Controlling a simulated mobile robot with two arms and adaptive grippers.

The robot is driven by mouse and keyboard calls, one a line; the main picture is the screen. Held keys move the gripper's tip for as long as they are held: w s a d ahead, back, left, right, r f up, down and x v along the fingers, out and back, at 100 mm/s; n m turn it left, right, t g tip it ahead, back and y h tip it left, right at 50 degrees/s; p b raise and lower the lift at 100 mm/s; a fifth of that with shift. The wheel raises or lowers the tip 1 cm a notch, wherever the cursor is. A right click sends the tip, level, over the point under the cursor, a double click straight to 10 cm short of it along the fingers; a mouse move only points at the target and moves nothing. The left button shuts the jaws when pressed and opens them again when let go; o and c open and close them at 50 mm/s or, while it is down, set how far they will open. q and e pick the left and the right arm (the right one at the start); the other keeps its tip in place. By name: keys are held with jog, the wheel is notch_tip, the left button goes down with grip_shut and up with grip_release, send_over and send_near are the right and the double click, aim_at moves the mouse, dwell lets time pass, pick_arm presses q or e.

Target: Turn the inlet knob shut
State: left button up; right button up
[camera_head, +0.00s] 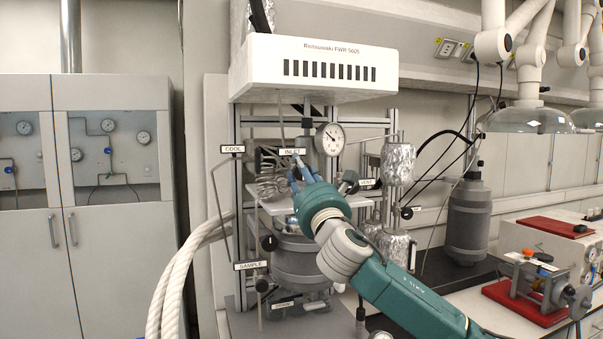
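The pressure reactor (307,262) stands in a metal frame under a white box marked Reitsuwaki FWR 5605. The INLET label (292,152) is at the upper middle of the frame, left of a round pressure gauge (330,139). My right arm comes in from the lower right, and my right gripper (300,170) points up and left with its blue fingertips just below the INLET label. I cannot make out the inlet knob; the fingers cover the area under the label. Whether the fingers are closed on a knob cannot be told. My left gripper is not in view.
Other labels read COOL (232,149) and SAMPLE (251,266). A dark knob (349,183) is right of my gripper, close to it. Foil-wrapped cylinders (397,163) stand right of the frame. Thick white hoses (186,268) run at the left.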

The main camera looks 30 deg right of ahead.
jog(key=shift+m+h, duration=0.3)
jog(key=shift+m, duration=0.2)
jog(key=m+g+h, duration=0.1)
jog(key=m, duration=0.1)
jog(key=m+h+p, duration=0.1)
jog(key=m, duration=0.2)
jog(key=shift+g, duration=0.4)
jog(key=m+g+h+p, duration=0.1)
jog(key=m, duration=0.2)
jog(key=m+g, duration=0.1)
jog(key=m, duration=0.2)
jog(key=shift+h+p, duration=0.35)
jog(key=shift+h, duration=0.05)
jog(key=m+g+p, duration=0.2)
jog(key=m, duration=0.5)
jog(key=m+g+p, duration=0.1)
jog(key=shift+f+m+g+y+p, duration=0.1)
jog(key=shift+m+g+y+p, duration=0.2)
jog(key=shift+m+y, duration=0.1)
jog(key=shift+f, duration=0.1)
jog(key=shift+m, duration=0.4)
